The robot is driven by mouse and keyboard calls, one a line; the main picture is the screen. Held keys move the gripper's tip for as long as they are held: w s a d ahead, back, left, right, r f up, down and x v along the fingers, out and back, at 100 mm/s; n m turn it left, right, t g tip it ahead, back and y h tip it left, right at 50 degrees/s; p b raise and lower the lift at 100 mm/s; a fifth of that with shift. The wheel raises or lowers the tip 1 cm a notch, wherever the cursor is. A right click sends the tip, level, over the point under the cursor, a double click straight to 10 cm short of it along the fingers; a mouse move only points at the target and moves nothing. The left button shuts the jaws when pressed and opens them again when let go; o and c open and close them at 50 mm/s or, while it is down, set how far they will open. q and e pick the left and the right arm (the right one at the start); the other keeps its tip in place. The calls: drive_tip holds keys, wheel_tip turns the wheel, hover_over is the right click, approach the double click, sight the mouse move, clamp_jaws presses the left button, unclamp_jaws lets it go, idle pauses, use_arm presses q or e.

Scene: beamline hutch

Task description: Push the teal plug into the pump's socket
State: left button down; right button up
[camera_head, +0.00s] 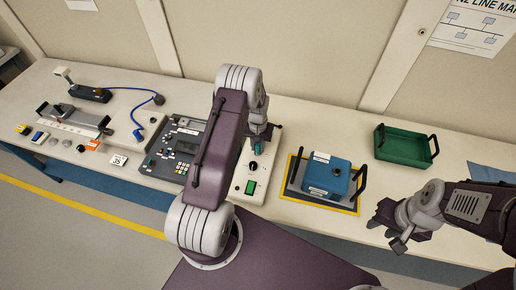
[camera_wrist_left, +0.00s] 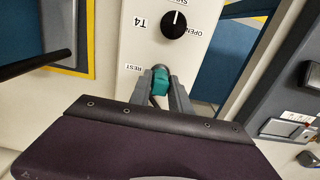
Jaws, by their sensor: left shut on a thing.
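The teal plug (camera_wrist_left: 160,80) is between the fingertips of my left gripper (camera_wrist_left: 160,90) in the left wrist view, next to a label reading REST on a pale panel (camera_wrist_left: 145,45). My left gripper (camera_head: 262,130) is shut on it. Whether the plug touches the panel, I cannot tell. The panel has a black knob (camera_wrist_left: 174,25), and the head view also shows its green switch (camera_head: 250,187). I cannot make out the pump's socket in either view. My right gripper (camera_head: 393,228) is open and empty at the right, near the table's front edge.
A blue box (camera_head: 327,176) stands on a yellow-bordered mat (camera_head: 346,207) right of the panel. A green tray (camera_head: 404,146) stands further right. A dark keypad console (camera_head: 168,160) lies left of my left arm. A rail device (camera_head: 72,118) and small blocks are at the far left.

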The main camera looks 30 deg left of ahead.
sight(258, 145)
use_arm(q)
drive_tip(key=shift+r+p, duration=0.55)
drive_tip(key=shift+r, duration=0.1)
drive_tip(key=shift+r+p, duration=0.4)
drive_tip(key=shift+r, duration=0.25)
drive_tip(key=shift+r+p, duration=1.65)
drive_tip(key=shift+r, duration=0.6)
